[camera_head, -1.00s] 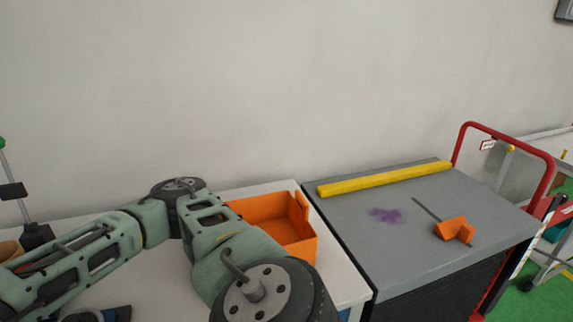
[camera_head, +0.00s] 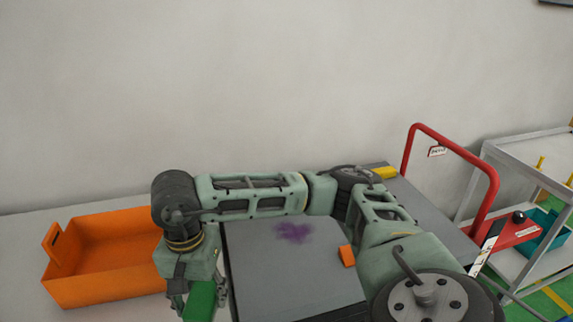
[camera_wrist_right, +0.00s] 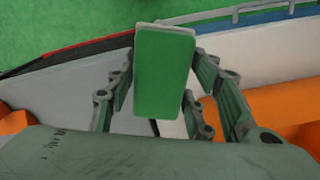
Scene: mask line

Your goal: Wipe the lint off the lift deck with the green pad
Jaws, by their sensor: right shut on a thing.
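The green pad (camera_head: 199,300) is held upright in my right gripper (camera_head: 196,292), at the left edge of the lift deck. In the right wrist view the green pad (camera_wrist_right: 163,72) sits between the two fingers, which are shut on it. The lift deck (camera_head: 275,275) is a grey flat top, partly hidden behind my right arm. The lint (camera_head: 294,232) is a purple smudge on the deck, to the right of the pad and apart from it. My left gripper is not in view.
An open orange bin (camera_head: 105,255) stands on the white table (camera_head: 30,230) left of the deck. On the deck, an orange block (camera_head: 346,256) and a yellow bar (camera_head: 384,173) are partly hidden by my arm. A red handrail (camera_head: 452,147) and grey cart (camera_head: 520,150) stand at right.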

